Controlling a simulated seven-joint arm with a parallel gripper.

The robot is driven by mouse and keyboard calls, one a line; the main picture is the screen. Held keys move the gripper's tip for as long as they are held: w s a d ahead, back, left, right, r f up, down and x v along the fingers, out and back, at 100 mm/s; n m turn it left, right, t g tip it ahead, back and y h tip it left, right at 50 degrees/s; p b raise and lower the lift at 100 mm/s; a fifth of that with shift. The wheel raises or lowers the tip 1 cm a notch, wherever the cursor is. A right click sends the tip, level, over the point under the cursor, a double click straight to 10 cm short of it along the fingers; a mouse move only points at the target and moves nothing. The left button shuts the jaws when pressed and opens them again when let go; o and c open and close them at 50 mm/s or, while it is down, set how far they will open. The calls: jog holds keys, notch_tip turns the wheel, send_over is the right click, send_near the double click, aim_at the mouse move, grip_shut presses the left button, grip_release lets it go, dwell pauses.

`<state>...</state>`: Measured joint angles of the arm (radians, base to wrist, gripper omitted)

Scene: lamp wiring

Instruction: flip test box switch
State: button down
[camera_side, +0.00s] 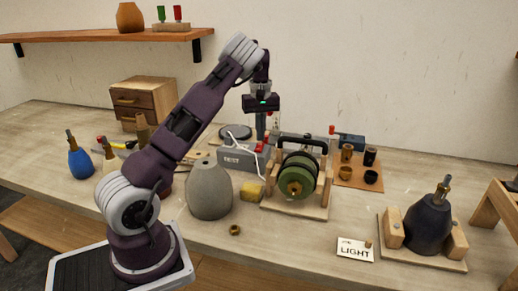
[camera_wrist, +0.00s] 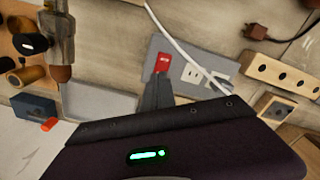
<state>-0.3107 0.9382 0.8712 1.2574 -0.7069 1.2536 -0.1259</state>
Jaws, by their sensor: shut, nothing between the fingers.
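The grey test box (camera_side: 236,160) with its TEST label stands on the bench near the middle in the side view. Its red switch (camera_side: 262,148) is on the right part of the top. In the wrist view the test box (camera_wrist: 205,62) shows the red switch (camera_wrist: 162,62), pale sockets (camera_wrist: 193,74) and a white cord across it. My gripper (camera_side: 261,138) points down just above the switch end, shut and empty. In the wrist view my gripper's fingertips (camera_wrist: 157,82) reach up to the near edge of the switch. I cannot tell whether they touch it, nor which way the switch is set.
A green cord reel (camera_side: 298,178) on a wooden stand is close to the right of the box. A grey vase (camera_side: 209,190) and a yellow sponge (camera_side: 251,191) stand in front. A dark lamp body (camera_side: 428,225) sits in a wooden cradle at the right.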

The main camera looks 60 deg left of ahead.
aim_at(260, 144)
jog(key=shift+f, duration=0.95)
dwell(0.6)
jog(key=shift+r, duration=3.5)
jog(key=s+d+r+m+t, duration=0.1)
jog(key=s+d+r+m, duration=0.15)
jog(key=d+r, duration=0.35)
jog(key=s+d+r+m+t+h, duration=0.1)
jog(key=s+d+r, duration=0.2)
jog(key=d, duration=0.5)
jog(key=s+d+r+m+t, duration=0.1)
jog(key=s+d+r+m, duration=0.15)
jog(key=d+r, duration=0.4)
jog(key=s+d+f+m+t, duration=0.1)
jog(key=s+d+f+m, duration=0.1)
jog(key=s, duration=0.4)
jog(key=s+d+f+m, duration=0.2)
jog(key=s+d+m, duration=0.2)
jog(key=s+d, duration=0.2)
jog(key=s+d+f+m+t+y, duration=0.1)
jog(key=s+d+f+m, duration=0.1)
jog(key=s+d, duration=0.4)
jog(key=shift+s+d+m+t, duration=0.15)
jog(key=shift+s+m+t, duration=0.15)
jog(key=shift+m, duration=0.2)
